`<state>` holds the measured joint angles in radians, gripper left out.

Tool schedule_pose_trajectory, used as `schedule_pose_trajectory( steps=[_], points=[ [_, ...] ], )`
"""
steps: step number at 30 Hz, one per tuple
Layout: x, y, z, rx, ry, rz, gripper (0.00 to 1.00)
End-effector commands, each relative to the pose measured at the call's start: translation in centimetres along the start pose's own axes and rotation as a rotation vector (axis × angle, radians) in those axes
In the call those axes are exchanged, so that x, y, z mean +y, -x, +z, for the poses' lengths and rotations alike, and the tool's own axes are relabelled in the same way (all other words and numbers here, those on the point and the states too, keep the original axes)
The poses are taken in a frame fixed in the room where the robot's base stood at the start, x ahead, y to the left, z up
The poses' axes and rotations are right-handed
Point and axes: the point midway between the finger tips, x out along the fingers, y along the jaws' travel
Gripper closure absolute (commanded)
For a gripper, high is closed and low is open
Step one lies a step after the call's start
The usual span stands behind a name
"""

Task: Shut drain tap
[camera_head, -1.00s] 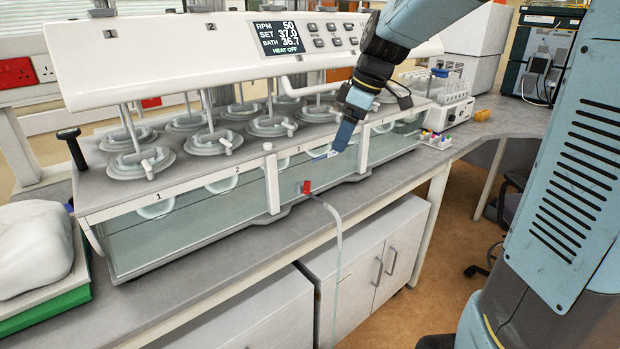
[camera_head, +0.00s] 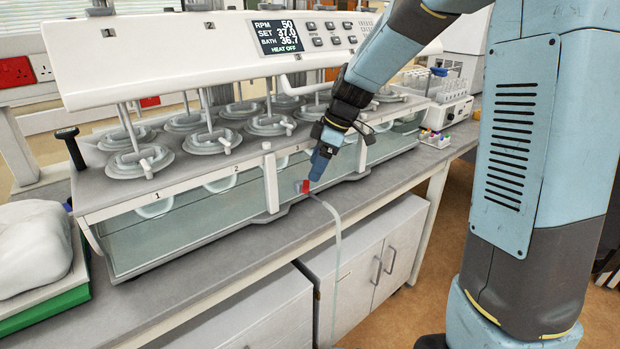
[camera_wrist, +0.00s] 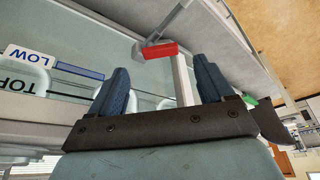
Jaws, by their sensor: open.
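The drain tap has a small red handle (camera_head: 306,187) on the front of the water bath (camera_head: 190,226), near its bottom edge. A pale drain hose (camera_head: 338,240) runs from it over the bench edge. In the wrist view the red handle (camera_wrist: 160,50) lies crosswise beyond the fingertips, on a grey fitting. My gripper (camera_head: 316,178) is right at the tap in the head view, partly beside and above the handle. In the wrist view my gripper's two blue fingers (camera_wrist: 163,82) stand wide apart with nothing between them but the pale hose behind. Contact with the handle cannot be told.
The bath's top plate carries several lidded vessels (camera_head: 213,140) under the white control head (camera_head: 180,55). A LOW label (camera_wrist: 28,59) shows on the bath wall. The bench front is clear.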

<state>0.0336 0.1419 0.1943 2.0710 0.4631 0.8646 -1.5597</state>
Motion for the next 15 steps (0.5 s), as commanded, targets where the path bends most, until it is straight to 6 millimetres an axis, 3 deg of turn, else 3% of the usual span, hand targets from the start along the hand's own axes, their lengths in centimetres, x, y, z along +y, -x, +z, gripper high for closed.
schedule_pose_trajectory(
  steps=[6,15],
  points=[
    [-0.1,-3.3,0.0,0.0,0.0,-0.003,0.19],
    [0.0,-4.8,0.0,0.0,0.001,0.0,0.19]
  ],
)
